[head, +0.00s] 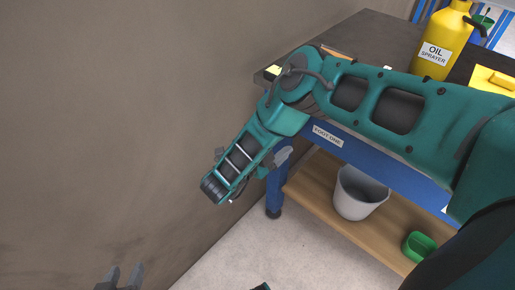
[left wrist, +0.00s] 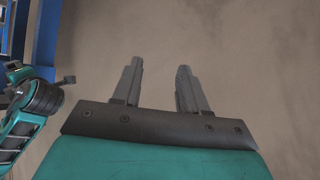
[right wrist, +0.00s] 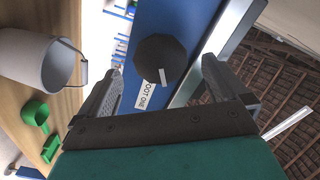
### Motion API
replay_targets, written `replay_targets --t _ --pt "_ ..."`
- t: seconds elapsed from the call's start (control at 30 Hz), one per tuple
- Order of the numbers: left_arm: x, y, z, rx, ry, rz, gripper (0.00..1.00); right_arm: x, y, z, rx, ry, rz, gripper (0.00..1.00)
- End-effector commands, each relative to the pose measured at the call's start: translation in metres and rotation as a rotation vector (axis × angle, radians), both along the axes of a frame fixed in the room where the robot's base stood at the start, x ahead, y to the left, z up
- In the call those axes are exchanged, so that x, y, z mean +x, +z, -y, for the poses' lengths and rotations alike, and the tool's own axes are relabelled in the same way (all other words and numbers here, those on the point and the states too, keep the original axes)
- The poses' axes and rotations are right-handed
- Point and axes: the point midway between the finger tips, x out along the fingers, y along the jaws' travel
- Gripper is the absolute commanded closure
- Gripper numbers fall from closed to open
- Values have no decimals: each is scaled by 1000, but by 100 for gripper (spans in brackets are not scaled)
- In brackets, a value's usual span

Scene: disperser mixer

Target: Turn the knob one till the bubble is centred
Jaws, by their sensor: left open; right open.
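The knob (right wrist: 160,60), black and round with a pale pointer mark, is on the blue table frame above a "FOOT ONE" label (right wrist: 150,95). My right gripper (right wrist: 162,68) is open, its fingers on either side of the knob in the picture; I cannot tell whether they touch it. In the head view, my right arm hides the knob, and the label (head: 328,135) shows beside the arm. My left gripper (head: 125,268) is open and empty at the bottom left, also seen in the left wrist view (left wrist: 159,66). I cannot make out a bubble.
A yellow oil sprayer (head: 440,40) stands on the dark tabletop (head: 372,35). A small yellow item (head: 273,70) lies at the table corner. A grey bucket (head: 360,195) and a green scoop (head: 419,246) are on the wooden lower shelf (head: 330,205). A bare wall is at left.

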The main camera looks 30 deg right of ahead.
Motion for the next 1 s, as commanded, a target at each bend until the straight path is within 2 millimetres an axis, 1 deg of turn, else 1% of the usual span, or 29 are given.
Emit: replay_targets --t 0.03,0.13,0.33,0.47,0.6,0.7,0.8,1.0 --pt "0 8 0 0 0 0 57 -4 4 -11 0 7 -1 0" --pt "0 20 0 0 0 -1 57 -12 6 -32 0 8 -1 0" --pt "0 52 0 0 0 -1 57 -24 7 -54 1 1 -2 0" --pt "1 62 -1 1 3 13 57 -32 4 -75 1 1 -2 0" --pt "-1 58 -5 7 12 4 57 -37 2 -89 0 2 0 0" --pt "-5 55 -7 9 18 -7 57 -39 1 -95 0 1 0 0" --pt "-8 53 -8 10 24 -10 57 -41 1 -98 0 2 0 0" --pt "-8 51 -10 13 27 -13 57 -41 0 -99 0 1 0 0"
